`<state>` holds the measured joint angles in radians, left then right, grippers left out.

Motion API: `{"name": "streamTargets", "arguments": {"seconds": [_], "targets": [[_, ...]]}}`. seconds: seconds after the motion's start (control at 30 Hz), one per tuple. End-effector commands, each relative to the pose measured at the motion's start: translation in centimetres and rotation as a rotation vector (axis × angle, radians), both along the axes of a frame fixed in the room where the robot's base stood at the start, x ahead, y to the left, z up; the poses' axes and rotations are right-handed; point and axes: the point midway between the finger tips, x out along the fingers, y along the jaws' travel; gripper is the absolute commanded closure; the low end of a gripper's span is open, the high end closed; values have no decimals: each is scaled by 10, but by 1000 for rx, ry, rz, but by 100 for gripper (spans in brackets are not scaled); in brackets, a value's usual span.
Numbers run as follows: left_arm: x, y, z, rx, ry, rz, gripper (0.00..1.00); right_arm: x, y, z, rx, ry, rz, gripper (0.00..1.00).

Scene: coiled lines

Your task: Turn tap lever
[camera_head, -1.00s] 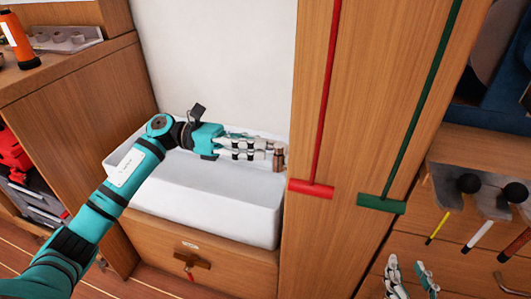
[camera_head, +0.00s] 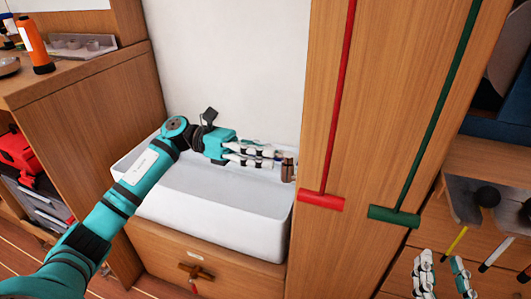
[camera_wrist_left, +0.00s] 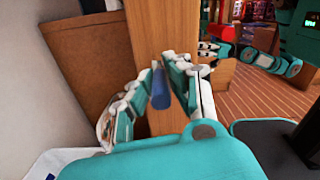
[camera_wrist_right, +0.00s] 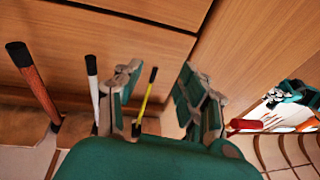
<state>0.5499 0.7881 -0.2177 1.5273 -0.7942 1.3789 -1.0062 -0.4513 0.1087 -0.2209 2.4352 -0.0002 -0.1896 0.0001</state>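A white sink (camera_head: 215,215) sits against the wall, with a copper-brown tap part (camera_head: 288,170) standing at its right end. A small blue lever (camera_wrist_left: 160,88) shows in the left wrist view, between the fingertips. My left gripper (camera_head: 279,158) reaches over the sink from the left, its tips beside the brown part. Its fingers (camera_wrist_left: 162,72) are drawn close together and the lever fills the gap between them; the actual contact is hard to see. My right gripper (camera_head: 441,262) is open at the lower right, clear of the sink; its spread fingers (camera_wrist_right: 160,75) hold nothing.
A wooden panel (camera_head: 375,120) with a red T-shaped bar (camera_head: 321,200) and a green one (camera_head: 393,216) stands right of the sink. Black-ended rods (camera_wrist_right: 35,85) are near my right gripper. A wooden cabinet (camera_head: 90,130) stands left.

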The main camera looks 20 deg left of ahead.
Motion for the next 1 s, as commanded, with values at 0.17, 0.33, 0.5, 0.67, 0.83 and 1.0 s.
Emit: {"name": "streamTargets", "arguments": {"seconds": [0.17,0.33,0.5,0.67,0.83,1.0], "targets": [[0,0,0,0,0,1,62,0,0,0,0,1,0,60],[0,0,0,0,0,0,62,0,0,0,0,1,-1,60],[0,5,0,0,1,2,62,0,0,0,0,0,1,60],[-1,30,0,1,2,4,62,0,0,0,0,1,0,60],[-4,67,0,1,2,5,62,0,0,0,0,1,0,60],[-7,99,0,0,1,4,62,0,0,0,0,1,0,60]]}}
